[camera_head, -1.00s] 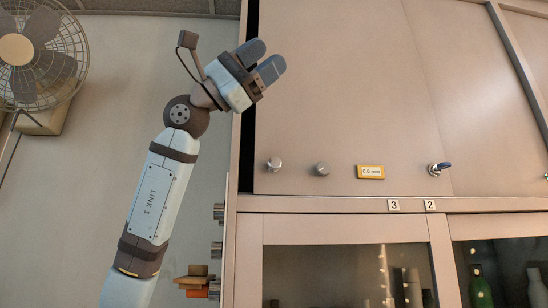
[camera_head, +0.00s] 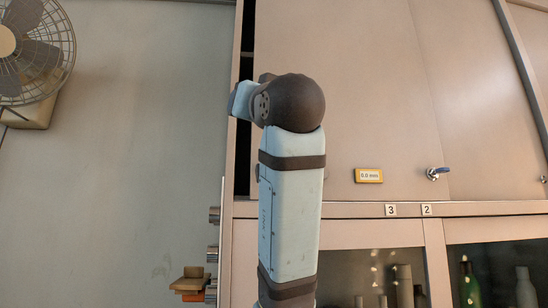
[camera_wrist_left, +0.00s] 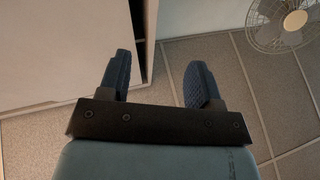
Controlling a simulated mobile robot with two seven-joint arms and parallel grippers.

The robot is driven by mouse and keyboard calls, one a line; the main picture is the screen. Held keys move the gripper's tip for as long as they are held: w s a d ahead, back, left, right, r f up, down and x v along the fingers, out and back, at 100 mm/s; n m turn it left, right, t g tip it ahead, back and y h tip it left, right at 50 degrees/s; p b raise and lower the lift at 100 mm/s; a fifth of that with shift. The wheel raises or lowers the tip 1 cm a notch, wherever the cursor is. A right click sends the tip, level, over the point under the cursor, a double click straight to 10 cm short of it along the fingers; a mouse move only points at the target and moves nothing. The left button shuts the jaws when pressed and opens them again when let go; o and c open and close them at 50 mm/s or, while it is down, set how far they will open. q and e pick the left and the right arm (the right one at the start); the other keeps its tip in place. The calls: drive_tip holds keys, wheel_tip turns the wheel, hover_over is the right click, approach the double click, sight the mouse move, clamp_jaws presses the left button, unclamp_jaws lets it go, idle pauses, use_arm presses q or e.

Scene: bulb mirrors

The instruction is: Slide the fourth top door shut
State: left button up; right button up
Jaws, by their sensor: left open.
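The top row of the cabinet has large beige sliding door panels (camera_head: 340,90). At the left end, a narrow dark gap (camera_head: 243,160) shows between the door edge and the cabinet's side post. I cannot tell from the tags which panel is the fourth. My left arm stands in front of the leftmost panel and hides its round knobs. My left gripper (camera_wrist_left: 158,75) is open and empty in the left wrist view, with a pale cabinet panel (camera_wrist_left: 55,55) close to its left finger. In the head view the fingers are mostly hidden behind my wrist. My right gripper is out of view.
A fan (camera_head: 25,50) hangs on the wall at left. Tags 3 (camera_head: 391,210) and 2 (camera_head: 427,210) mark the rail. Glass-fronted shelves with bottles (camera_head: 470,285) lie below.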

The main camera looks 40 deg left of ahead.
use_arm(q)
drive_tip(key=w+d+f+m+t+h, duration=0.2)
drive_tip(key=w+d+f+h, duration=0.15)
drive_tip(key=f+h, duration=0.35)
drive_tip(key=p+x, duration=0.4)
drive_tip(key=x, duration=1.1)
drive_tip(key=shift+w+d+f+p, duration=0.15)
drive_tip(key=shift+w+d+p, duration=0.05)
drive_tip(key=shift+p, duration=0.2)
drive_tip(key=shift+c, duration=0.2)
clamp_jaws()
